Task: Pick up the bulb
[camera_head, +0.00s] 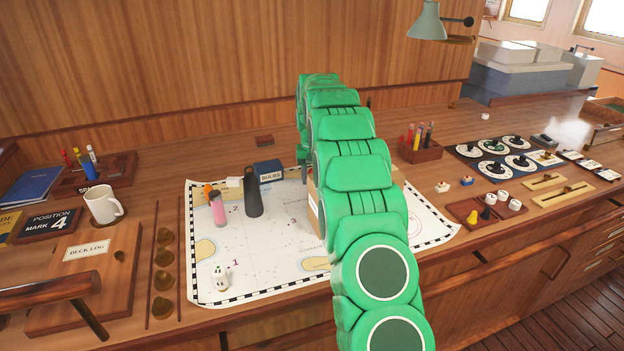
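I cannot make out a bulb for certain. A small dark blue box (268,171) with lettering like "BULBS" stands at the back of the chart. A small white object (219,278) with dark marks stands on the chart's front left; I cannot tell what it is. My green segmented arm rises from the lower right across the middle of the chart. Its far end bends down behind the nearer links, so my gripper is hidden. A tan box on the chart is mostly covered by my arm.
A dark bottle (254,196) and a pink bottle (219,209) stand on the chart (270,262). A white mug (102,206) and pen holder are left. Right are a pen block (420,151), dials (493,171) and a small tray (468,212). The chart's front middle is clear.

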